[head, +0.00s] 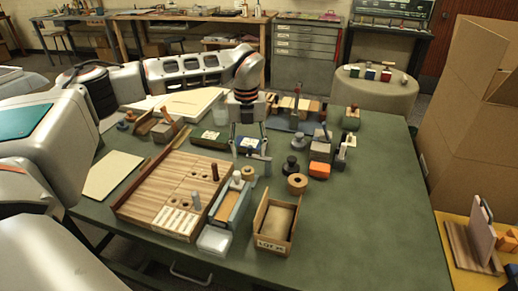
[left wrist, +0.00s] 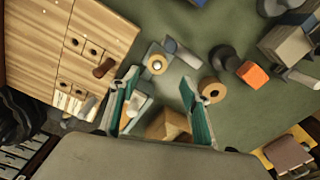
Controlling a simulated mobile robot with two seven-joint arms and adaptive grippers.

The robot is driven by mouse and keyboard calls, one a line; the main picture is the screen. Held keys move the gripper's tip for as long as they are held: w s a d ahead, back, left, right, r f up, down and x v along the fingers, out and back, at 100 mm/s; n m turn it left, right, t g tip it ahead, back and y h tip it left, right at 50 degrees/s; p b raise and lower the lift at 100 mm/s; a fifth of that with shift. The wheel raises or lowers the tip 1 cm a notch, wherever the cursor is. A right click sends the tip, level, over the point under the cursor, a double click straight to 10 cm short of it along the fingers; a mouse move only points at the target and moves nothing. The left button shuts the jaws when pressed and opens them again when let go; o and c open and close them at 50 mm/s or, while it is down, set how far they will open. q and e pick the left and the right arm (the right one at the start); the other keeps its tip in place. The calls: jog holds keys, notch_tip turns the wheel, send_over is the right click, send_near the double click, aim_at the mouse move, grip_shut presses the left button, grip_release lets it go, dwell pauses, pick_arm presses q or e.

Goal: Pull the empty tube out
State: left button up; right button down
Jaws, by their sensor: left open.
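A wooden board with round holes (head: 150,196) lies at the left of the green table; it also fills the upper left of the left wrist view (left wrist: 45,40). A grey tube (head: 196,201) and a dark brown tube (head: 215,172) stand up from its holes. In the left wrist view the brown tube (left wrist: 104,67) and grey tube (left wrist: 88,106) lie left of my fingers. I cannot tell which is empty. My left gripper (head: 249,148) is open, with nothing between its fingers (left wrist: 160,78), above and behind the board's right side. My right gripper is not in view.
A blue-grey tray (head: 228,208), a white-capped piece (head: 237,180) and an open box labelled LOT (head: 262,243) stand right of the board. A tan ring (head: 297,184), black knob (head: 291,166) and orange block (head: 319,170) are further right. The table's right front is clear.

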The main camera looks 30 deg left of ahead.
aim_at(247, 169)
pick_arm(q)
jog(key=shift+a+f, duration=0.1)
jog(key=shift+a, duration=0.1)
jog(key=f, duration=0.2)
jog(key=shift+s+f, duration=0.25)
jog(key=shift+f, duration=0.05)
notch_tip(247, 169, down, 4)
jog(key=shift+r+b, duration=0.25)
jog(key=shift+b, duration=0.15)
jog(key=shift+w+f, duration=0.1)
jog(key=shift+f, duration=0.55)
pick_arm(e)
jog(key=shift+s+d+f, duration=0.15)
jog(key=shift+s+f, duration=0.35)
pick_arm(q)
jog(key=shift+c, duration=0.5)
